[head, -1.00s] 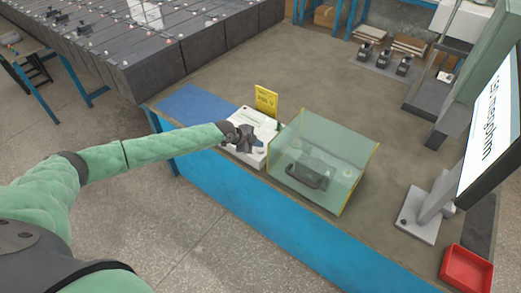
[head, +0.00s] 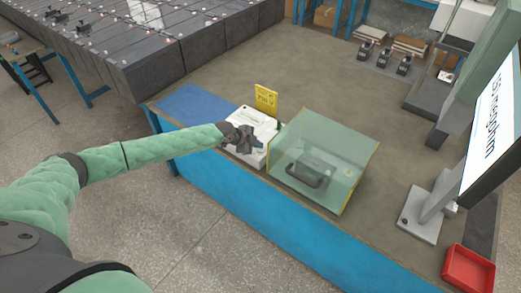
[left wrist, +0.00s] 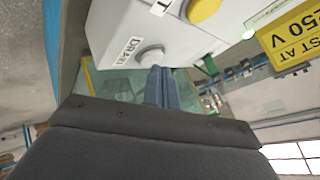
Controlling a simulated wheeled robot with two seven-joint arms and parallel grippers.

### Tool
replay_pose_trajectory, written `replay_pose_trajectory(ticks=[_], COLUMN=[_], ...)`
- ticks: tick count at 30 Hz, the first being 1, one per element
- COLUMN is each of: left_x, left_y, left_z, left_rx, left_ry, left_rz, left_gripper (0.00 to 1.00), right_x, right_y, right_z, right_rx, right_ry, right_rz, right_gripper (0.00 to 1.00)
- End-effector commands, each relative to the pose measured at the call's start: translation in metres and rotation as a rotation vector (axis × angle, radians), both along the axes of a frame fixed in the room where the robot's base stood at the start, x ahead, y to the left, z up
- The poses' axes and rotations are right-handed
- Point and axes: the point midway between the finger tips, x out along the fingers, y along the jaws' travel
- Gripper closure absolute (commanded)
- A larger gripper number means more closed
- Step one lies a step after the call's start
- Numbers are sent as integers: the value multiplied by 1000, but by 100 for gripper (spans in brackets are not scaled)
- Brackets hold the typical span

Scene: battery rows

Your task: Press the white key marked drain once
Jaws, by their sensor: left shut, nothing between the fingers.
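The white box (head: 258,122) stands on the bench beside a glass-like case. In the left wrist view the white box (left wrist: 115,20) carries a round white key (left wrist: 150,55) beside a label reading DRAIN, and a yellow button (left wrist: 204,9) on the same face. My left gripper (head: 243,140) is at the box in the head view and covers part of its front. In the left wrist view its fingers (left wrist: 163,72) are shut and empty, with their tips close by the drain key. I cannot tell whether they touch it. My right gripper is not in view.
The clear case (head: 325,160) with a dark handled thing inside stands just right of the box. A yellow sign (head: 266,98) stands behind the box. A blue mat (head: 192,103) lies to its left. A red tray (head: 468,270) and a screen are at the right.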

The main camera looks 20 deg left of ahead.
Motion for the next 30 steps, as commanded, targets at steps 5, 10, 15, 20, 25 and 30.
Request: replay_pose_trajectory(ticks=[5, 10, 15, 20, 25, 30], left_x=[0, 0, 0, 0, 0, 0], left_y=[0, 0, 0, 0, 0, 0], left_z=[0, -1, -3, -4, -6, -8], left_rx=[0, 0, 0, 0, 0, 0], left_ry=[0, 0, 0, 0, 0, 0], left_rz=[0, 0, 0, 0, 0, 0], left_gripper=[100, 100, 100, 100, 100, 100], right_x=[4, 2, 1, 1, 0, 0], right_y=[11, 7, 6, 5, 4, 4], right_z=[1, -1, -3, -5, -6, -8], right_rx=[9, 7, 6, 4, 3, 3], right_ry=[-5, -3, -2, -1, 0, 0], right_rz=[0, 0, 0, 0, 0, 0], right_gripper=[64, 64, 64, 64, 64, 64])
